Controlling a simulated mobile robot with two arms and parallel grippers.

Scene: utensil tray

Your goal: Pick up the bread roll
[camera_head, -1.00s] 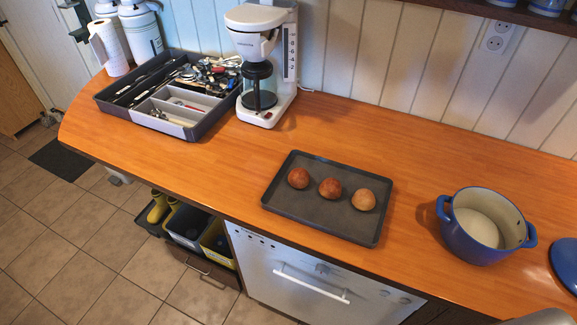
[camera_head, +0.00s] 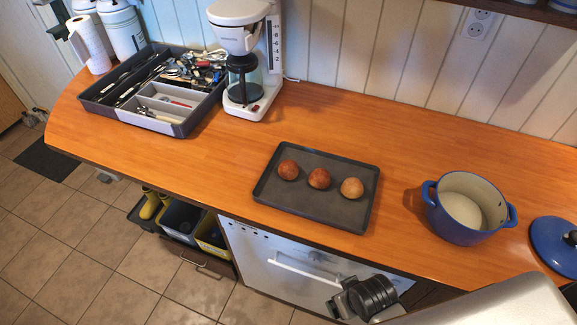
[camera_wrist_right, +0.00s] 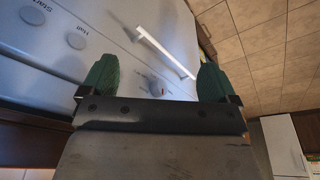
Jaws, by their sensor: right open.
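Three round rolls lie in a row on a dark baking tray (camera_head: 325,213) in the head view: a reddish-brown one on the left (camera_head: 288,170), a similar one in the middle (camera_head: 318,178) and a paler tan one on the right (camera_head: 352,188). My right gripper (camera_wrist_right: 156,80) is open and empty in the right wrist view, its two green fingertips wide apart. It faces the white appliance front below the counter, with no roll between its fingers. My right arm comes in at the lower right of the head view. My left gripper is not in view.
A blue pot (camera_head: 462,238) stands right of the tray, its blue lid (camera_head: 553,246) beside it. A coffee maker (camera_head: 243,60) and a grey utensil tray (camera_head: 183,129) stand at the left. The counter between the coffee maker and baking tray is clear. The white oven handle (camera_wrist_right: 165,52) juts out.

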